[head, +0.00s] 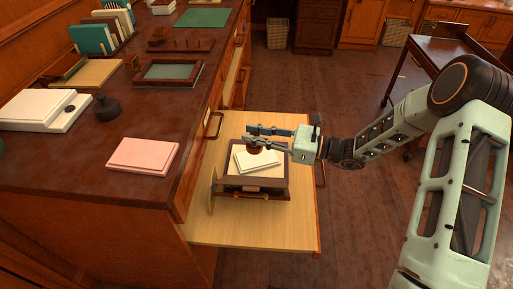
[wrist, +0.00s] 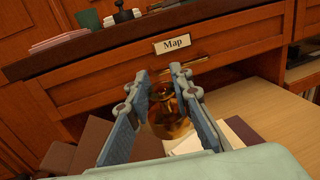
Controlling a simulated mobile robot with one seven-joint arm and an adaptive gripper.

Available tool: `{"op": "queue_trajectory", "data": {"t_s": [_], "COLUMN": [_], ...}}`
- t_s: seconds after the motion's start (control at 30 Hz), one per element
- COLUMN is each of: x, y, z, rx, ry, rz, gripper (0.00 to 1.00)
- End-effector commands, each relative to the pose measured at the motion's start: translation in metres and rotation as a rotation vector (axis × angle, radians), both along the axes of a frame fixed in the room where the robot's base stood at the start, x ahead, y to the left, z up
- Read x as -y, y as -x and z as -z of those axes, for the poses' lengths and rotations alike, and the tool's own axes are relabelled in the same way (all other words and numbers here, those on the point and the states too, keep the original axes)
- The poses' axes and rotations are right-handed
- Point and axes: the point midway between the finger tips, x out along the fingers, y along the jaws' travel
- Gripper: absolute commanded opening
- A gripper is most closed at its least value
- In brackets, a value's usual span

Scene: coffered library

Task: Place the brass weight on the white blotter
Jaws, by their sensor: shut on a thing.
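The brass weight (wrist: 168,116) is between the two fingers of my gripper (wrist: 164,82) in the wrist view, and the fingers are shut on it. In the head view my gripper (head: 257,139) is above a pale wooden pull-out surface, with the weight (head: 253,150) showing as a small dark brown-gold shape under the fingers. A white pad (head: 262,161), apparently the white blotter, lies tilted on a dark wooden tray (head: 232,187) beneath it. The pad also shows in the wrist view (wrist: 187,146), partly hidden by the fingers. I cannot tell whether the weight touches it.
The pale pull-out surface (head: 285,225) has free room in front of the tray. On the dark counter to the left are a pink pad (head: 143,155), a white scale-like block (head: 35,110) and a framed green pad (head: 168,72). A drawer labelled Map (wrist: 176,43) stands behind.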

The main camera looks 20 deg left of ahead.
Motion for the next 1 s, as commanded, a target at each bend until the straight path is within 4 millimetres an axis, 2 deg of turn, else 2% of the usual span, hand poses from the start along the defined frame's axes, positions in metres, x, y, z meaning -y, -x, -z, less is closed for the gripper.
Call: {"op": "queue_trajectory", "data": {"t_s": [0.03,0.1,0.3,0.53,0.73,1.0], "x": [-0.003,-0.004,-0.008,-0.009,-0.009,-0.009], "y": [-0.008,-0.019,-0.038,-0.047,-0.047,-0.047], "z": [0.015,0.028,0.048,0.06,0.087,0.087], "rx": [0.0,0.0,0.001,0.001,0.0,0.001], "ry": [-0.003,-0.002,-0.004,-0.003,-0.003,-0.004], "rz": [-0.001,-0.002,-0.002,-0.001,-0.001,-0.001], "gripper": [0.0,0.0,0.0,0.0,0.0,0.0]}}
